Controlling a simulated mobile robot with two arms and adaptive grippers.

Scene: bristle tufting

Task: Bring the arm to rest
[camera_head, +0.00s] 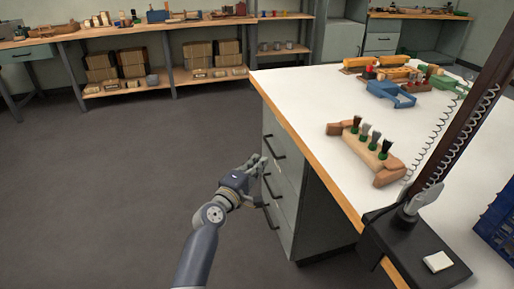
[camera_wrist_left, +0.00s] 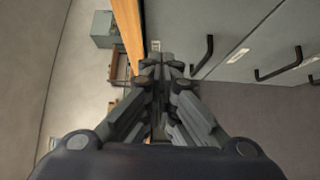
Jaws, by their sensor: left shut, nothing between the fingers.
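My left arm comes in from the bottom of the head view. Its gripper (camera_head: 256,165) is beside the grey drawer front of the workbench, below the level of the tabletop, over the floor. The left wrist view shows the same gripper (camera_wrist_left: 160,68) with its fingers together and nothing between them. The drawers and their black handles (camera_wrist_left: 203,55) are close to the fingers in that view; whether the fingertips touch the drawer front I cannot tell. My right gripper is not in view.
A blue crate (camera_head: 497,225) is at the right edge. Shelves with boxes (camera_head: 135,63) stand at the back. The floor at left is clear.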

